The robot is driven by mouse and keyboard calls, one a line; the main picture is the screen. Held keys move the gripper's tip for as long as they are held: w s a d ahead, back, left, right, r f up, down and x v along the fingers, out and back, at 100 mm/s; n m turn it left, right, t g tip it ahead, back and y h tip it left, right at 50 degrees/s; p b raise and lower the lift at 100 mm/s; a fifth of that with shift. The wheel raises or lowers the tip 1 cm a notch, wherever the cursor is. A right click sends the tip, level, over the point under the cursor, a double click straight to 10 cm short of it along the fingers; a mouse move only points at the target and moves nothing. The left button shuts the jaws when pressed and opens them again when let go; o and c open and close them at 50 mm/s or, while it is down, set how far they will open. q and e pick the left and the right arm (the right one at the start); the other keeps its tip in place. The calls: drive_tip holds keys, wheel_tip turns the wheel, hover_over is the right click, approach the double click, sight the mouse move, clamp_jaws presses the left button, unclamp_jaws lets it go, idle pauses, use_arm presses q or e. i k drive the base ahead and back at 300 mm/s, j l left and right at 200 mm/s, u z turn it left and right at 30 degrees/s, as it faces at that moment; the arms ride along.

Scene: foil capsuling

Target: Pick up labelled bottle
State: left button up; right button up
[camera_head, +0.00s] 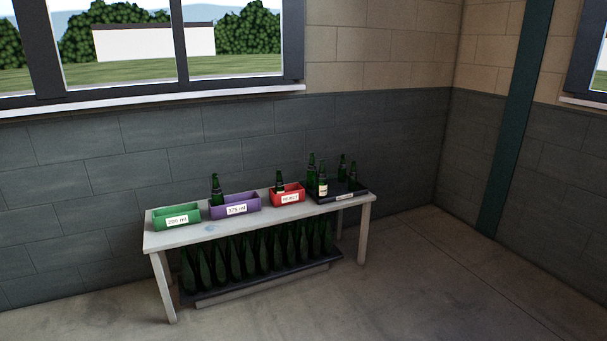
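A dark green bottle with a pale label (323,186) stands upright at the front of a black tray (340,198) on the right end of a table. Other dark green bottles stand upright in that tray: one just left of and behind it (311,172), and two toward the right and back, one of them (353,175). Whether those carry labels is too small to tell. Neither of my grippers is in view.
The grey-white table (185,236) also bears a green bin marked 200 or 250 ml (160,222), a purple 375 ml bin (256,203) and a red bin (276,200). Several bottles (248,256) stand on its lower shelf. The floor (400,290) in front is clear.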

sight(321, 180)
drive_tip(key=i+j+z, duration=0.1)
drive_tip(key=i, duration=1.9)
